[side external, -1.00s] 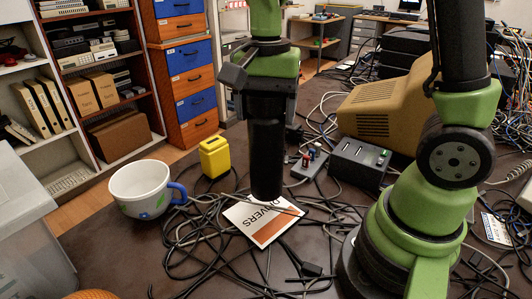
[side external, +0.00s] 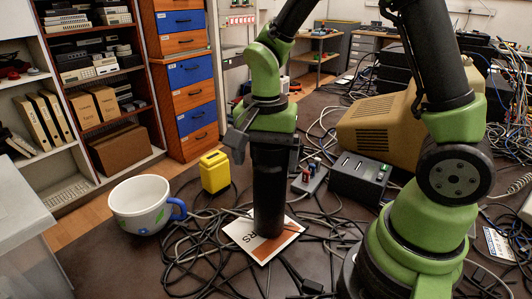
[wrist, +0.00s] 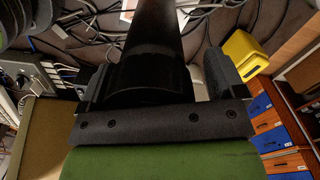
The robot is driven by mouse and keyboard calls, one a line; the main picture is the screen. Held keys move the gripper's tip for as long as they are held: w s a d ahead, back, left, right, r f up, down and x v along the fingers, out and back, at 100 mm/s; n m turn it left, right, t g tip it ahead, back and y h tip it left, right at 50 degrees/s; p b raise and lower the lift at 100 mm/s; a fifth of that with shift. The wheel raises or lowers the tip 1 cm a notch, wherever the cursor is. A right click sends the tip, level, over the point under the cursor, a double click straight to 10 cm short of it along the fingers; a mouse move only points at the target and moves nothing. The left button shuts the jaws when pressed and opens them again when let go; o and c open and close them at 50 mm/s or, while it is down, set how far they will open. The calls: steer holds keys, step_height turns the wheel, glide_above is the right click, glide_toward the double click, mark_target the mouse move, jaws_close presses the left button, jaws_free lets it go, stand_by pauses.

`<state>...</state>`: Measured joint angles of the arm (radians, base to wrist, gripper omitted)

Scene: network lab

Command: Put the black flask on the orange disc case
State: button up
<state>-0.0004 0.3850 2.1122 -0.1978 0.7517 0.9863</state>
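The black flask (side external: 269,212) is a tall dark cylinder, upright in the side external view. My gripper (side external: 271,165) is around its upper part, pointing down, and looks shut on it. The orange disc case (side external: 243,231), a flat white and orange square with dark lettering, lies on the table among cables. The flask's base is over the middle of the case and hides part of it. I cannot tell whether they touch. In the wrist view the flask (wrist: 152,40) runs away between the fingers, and a bit of the case shows beyond it.
A white mug with a blue handle (side external: 142,205) and a yellow block-like object (side external: 214,172) stand to the left. A black box (side external: 358,177) and a beige monitor (side external: 385,122) stand to the right. Loose black cables (side external: 205,250) surround the case.

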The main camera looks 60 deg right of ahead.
steer(key=shift+o, duration=0.3)
steer(key=shift+r, duration=0.1)
step_height(320, 180, up, 12)
steer(key=shift+r, duration=0.1)
steer(key=s+a+r+n+t+y, duration=0.2)
steer(key=s+n+t, duration=0.5)
steer(key=s+n, duration=0.2)
steer(key=s, duration=0.2)
steer(key=shift+s+a+n, duration=0.3)
steer(key=shift+s+a, duration=0.05)
